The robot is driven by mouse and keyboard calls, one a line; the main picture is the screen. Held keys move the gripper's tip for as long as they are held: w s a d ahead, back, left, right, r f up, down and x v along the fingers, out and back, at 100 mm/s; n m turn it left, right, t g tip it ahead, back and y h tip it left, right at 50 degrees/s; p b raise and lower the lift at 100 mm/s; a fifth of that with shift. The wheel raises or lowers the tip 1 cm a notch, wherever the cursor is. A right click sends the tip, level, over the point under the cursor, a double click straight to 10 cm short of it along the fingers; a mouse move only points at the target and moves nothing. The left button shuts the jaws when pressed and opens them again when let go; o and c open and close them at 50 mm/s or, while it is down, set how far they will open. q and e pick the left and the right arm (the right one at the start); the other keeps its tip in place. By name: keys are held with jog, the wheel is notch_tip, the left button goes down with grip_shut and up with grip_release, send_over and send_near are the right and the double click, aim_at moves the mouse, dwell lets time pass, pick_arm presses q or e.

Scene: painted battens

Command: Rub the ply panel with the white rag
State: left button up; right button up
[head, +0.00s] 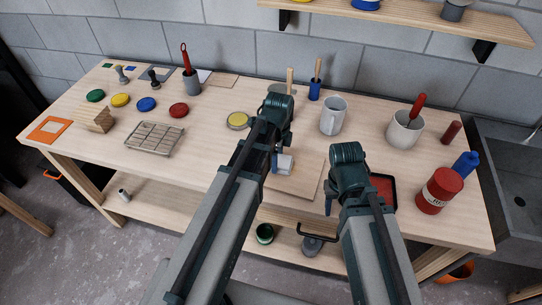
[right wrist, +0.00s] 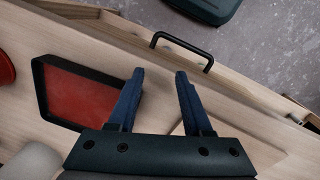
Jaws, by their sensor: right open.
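The ply panel (head: 297,184) is a thin pale board lying flat near the front middle of the bench. Its edge also shows in the right wrist view (right wrist: 240,148). The white rag (head: 285,164) is a small pale bundle over the panel, right at my left gripper (head: 275,163). The arm hides much of that gripper, so I cannot tell whether its fingers are closed on the rag. My right gripper (head: 329,201) is open and empty, pointing down by the panel's right side. In the right wrist view its two fingers (right wrist: 158,74) stand apart with nothing between them.
A red-lined black tray (head: 383,188) lies right of my right gripper, with a red can (head: 439,190) beyond it. A white mug (head: 333,115) and a white pot (head: 404,130) stand behind. A drawer handle (right wrist: 183,46) juts from the bench front. A wire rack (head: 154,138) is left.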

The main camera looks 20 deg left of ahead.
aim_at(290, 164)
pick_arm(q)
jog(key=shift+d, duration=0.25)
jog(key=shift+s+d+r, duration=0.1)
jog(key=shift+d, duration=1.8)
jog(key=shift+s+d, duration=0.15)
jog(key=shift+d, duration=1.8)
pick_arm(e)
jog(key=shift+r, duration=0.1)
pick_arm(q)
notch_tip(290, 164, up, 6)
jog(key=p, duration=0.6)
pick_arm(e)
notch_tip(290, 164, up, 6)
jog(key=shift+f, duration=0.1)
